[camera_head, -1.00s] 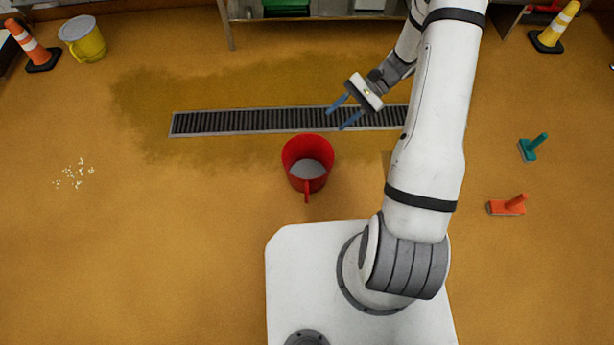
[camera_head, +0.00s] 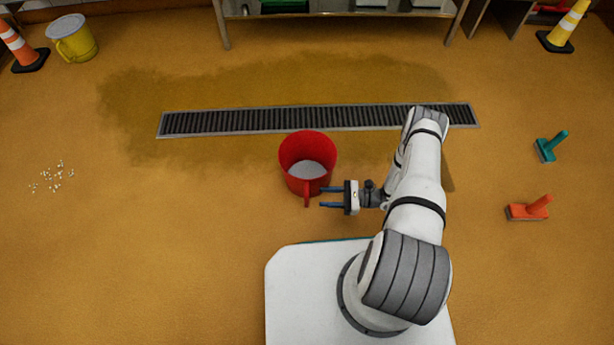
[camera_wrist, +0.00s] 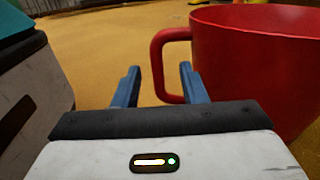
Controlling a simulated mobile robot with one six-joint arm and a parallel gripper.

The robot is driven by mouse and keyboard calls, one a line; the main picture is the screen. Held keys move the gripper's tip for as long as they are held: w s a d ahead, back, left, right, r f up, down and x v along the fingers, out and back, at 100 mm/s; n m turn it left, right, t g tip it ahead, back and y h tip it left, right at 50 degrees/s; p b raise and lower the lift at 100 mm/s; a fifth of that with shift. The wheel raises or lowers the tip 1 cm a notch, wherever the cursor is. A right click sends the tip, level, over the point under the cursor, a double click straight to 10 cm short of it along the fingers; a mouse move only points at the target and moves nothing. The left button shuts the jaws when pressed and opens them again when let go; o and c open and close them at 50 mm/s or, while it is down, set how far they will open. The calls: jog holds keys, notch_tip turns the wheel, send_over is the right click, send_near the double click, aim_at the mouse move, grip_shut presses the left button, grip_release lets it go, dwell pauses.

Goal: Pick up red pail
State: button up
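The red pail (camera_head: 296,153) stands upright on the floor just in front of my base, with grey contents or a grey inside bottom showing. Its handle points toward my base. In the wrist view the pail (camera_wrist: 260,75) fills the upper right, and its handle (camera_wrist: 158,68) shows between and beyond the blue fingertips. My gripper (camera_head: 325,197) is low at the pail's right side, with its fingers pointing left toward the handle. The fingers (camera_wrist: 158,85) are apart with a clear gap. I cannot tell whether either finger touches the handle.
A long floor drain (camera_head: 310,120) lies behind the pail. A yellow pail (camera_head: 75,42) and an orange cone (camera_head: 18,48) stand far left; a yellow cone (camera_head: 564,28) far right. Green (camera_head: 550,146) and orange (camera_head: 530,208) brushes lie right. White crumbs (camera_head: 52,177) lie left.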

aim_at(307, 197)
jog(key=a+b, duration=0.1)
jog(key=a, duration=0.2)
jog(key=a+b, duration=0.1)
jog(key=a, duration=0.3)
jog(key=shift+w+a+f, duration=0.15)
grip_shut()
dwell(0.3)
